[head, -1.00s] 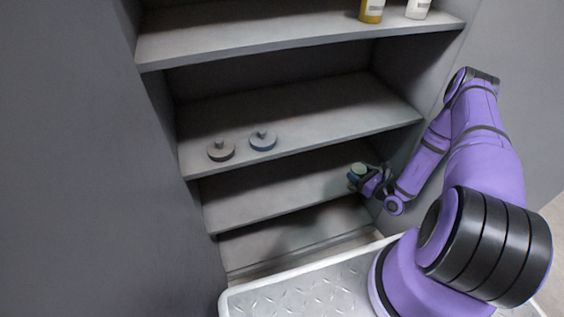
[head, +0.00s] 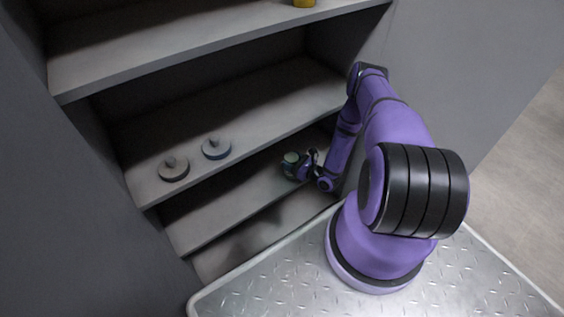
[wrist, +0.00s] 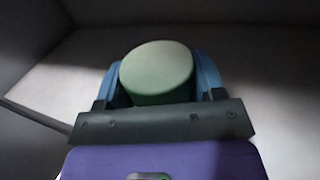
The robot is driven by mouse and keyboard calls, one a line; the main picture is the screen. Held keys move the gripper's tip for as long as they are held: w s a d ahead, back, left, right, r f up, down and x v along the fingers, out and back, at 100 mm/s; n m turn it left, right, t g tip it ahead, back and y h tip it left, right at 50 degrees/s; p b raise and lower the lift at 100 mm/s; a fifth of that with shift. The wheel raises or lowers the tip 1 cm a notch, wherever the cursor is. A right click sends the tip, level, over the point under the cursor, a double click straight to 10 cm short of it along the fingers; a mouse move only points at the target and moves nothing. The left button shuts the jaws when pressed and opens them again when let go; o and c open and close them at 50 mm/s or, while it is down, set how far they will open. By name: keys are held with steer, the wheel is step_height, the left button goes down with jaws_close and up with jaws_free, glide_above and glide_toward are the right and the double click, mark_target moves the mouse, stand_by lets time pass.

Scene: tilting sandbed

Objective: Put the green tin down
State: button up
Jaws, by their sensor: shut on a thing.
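The green tin (wrist: 157,70) is round with a pale green top. In the wrist view it sits between the two blue fingers of my gripper (wrist: 162,78), which is shut on it. In the head view the tin (head: 290,163) is small and dim, at the third shelf (head: 235,203) down, near its right end. My gripper (head: 300,164) is just right of it there. I cannot tell whether the tin's underside touches the shelf.
A grey-brown lidded disc (head: 173,168) and a blue one (head: 216,147) stand on the shelf above (head: 265,105). A yellow item (head: 304,2) is on the top shelf. The third shelf is bare left of the tin. The cabinet's side wall is close on the right.

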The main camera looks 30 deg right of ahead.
steer(key=w+f, duration=0.1)
steer(key=w, duration=0.1)
steer(key=w+a+f, duration=0.1)
steer(key=w+f, duration=0.1)
steer(key=shift+w+a, duration=0.1)
steer(key=shift+w, duration=0.05)
steer(key=shift+f, duration=0.45)
steer(key=shift+f, duration=0.15)
steer(key=o, duration=1.2)
steer(key=shift+o, duration=0.2)
